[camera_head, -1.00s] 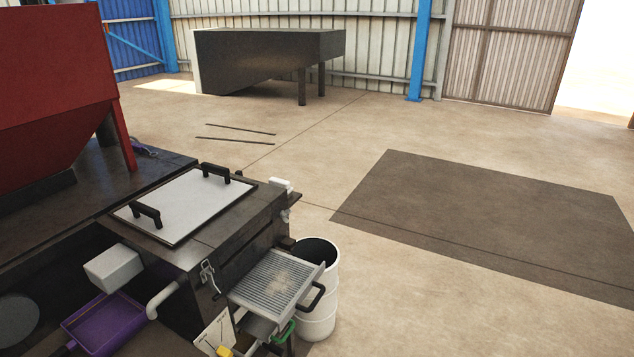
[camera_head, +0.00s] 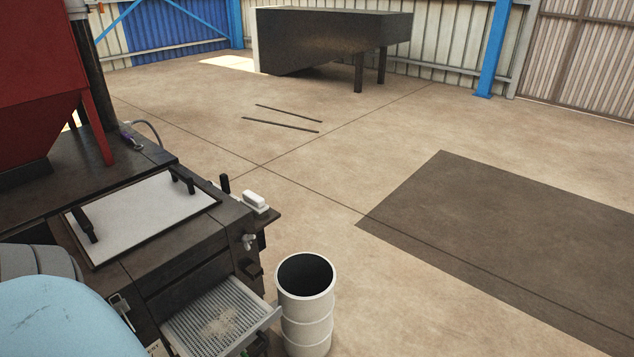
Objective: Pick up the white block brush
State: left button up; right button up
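The white block brush (camera_head: 255,199) appears to be the small white block lying on a narrow dark ledge at the far right end of the black press. A short upright black handle or post (camera_head: 225,184) stands just left of it. From here I cannot make out bristles. Neither of my grippers is in view. A rounded light blue and grey shape fills the lower left corner and hides part of the press.
A white lidded panel (camera_head: 140,218) with two black handles tops the press. A ribbed tray (camera_head: 215,318) juts out from its front. A white open drum (camera_head: 306,300) stands right of it. Open floor lies beyond, with a dark floor patch (camera_head: 510,230).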

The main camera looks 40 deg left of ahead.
aim_at(254, 201)
jog(key=i+u, duration=0.25)
jog(key=i, duration=0.25)
jog(key=i+l+u, duration=0.2)
jog(key=i, duration=0.25)
jog(key=i+l+u, duration=0.25)
jog(key=i, duration=0.2)
jog(key=i+u, duration=0.15)
jog(key=u, duration=0.25)
jog(key=i+l+u, duration=0.15)
jog(key=u, duration=0.2)
jog(key=i+l+u, duration=0.15)
jog(key=u, duration=0.25)
jog(key=i+l+u, duration=0.1)
jog(key=u, duration=0.3)
jog(key=i+l+u, duration=0.1)
jog(key=u, duration=0.3)
jog(key=i+l+u, duration=0.1)
jog(key=u, duration=0.25)
jog(key=l+u, duration=0.2)
jog(key=u, duration=0.2)
jog(key=l+u, duration=0.2)
jog(key=u, duration=0.2)
jog(key=i+l+u, duration=0.15)
jog(key=l+u, duration=0.3)
jog(key=i+l+u, duration=0.1)
jog(key=l+u, duration=0.3)
jog(key=j, duration=0.15)
